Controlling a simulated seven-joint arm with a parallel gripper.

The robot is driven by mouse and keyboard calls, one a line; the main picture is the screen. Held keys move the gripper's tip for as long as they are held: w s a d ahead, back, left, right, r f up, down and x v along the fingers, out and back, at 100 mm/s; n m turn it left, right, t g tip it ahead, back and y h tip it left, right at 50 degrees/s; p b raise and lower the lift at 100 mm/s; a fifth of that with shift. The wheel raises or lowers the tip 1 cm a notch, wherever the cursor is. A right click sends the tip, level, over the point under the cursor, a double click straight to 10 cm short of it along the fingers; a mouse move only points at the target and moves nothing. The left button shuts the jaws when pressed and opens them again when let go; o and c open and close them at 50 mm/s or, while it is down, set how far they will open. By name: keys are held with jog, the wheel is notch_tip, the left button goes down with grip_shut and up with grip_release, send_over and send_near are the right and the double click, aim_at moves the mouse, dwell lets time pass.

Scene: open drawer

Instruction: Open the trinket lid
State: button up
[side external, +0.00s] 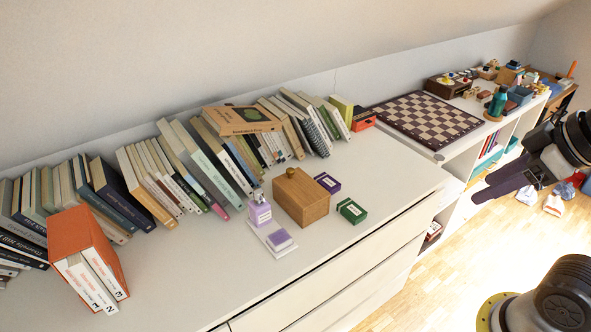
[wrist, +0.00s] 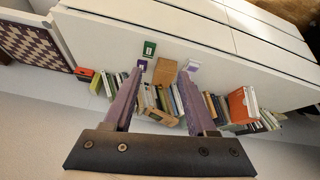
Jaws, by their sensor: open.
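The trinket box is a light brown wooden box (side external: 302,199) on the white dresser top, with a small round knob (side external: 291,172) on its lid. The lid looks shut. In the wrist view the wooden box (wrist: 164,72) shows between the fingertips in the picture, farther away. My gripper (wrist: 160,74) is open and empty, with two long purple fingers. In the side view my gripper (side external: 486,190) is at the right, beyond the dresser's edge and well apart from the box.
A row of books (side external: 180,170) stands behind. A chessboard (side external: 427,119) lies farther right.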

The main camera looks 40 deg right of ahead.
jog(key=w+a+r+n+y, duration=0.15)
jog(key=w+r+n, duration=0.25)
jog(key=w+r, duration=0.5)
jog(key=n+g+y, duration=0.2)
jog(key=n+g, duration=0.1)
send_over(291, 170)
jog(key=s+d, duration=0.4)
notch_tip(291, 170, down, 17)
jog(key=shift+h, duration=0.25)
jog(key=x, duration=1.3)
jog(key=shift+d+f, duration=0.15)
jog(key=shift+f, duration=0.3)
grip_shut()
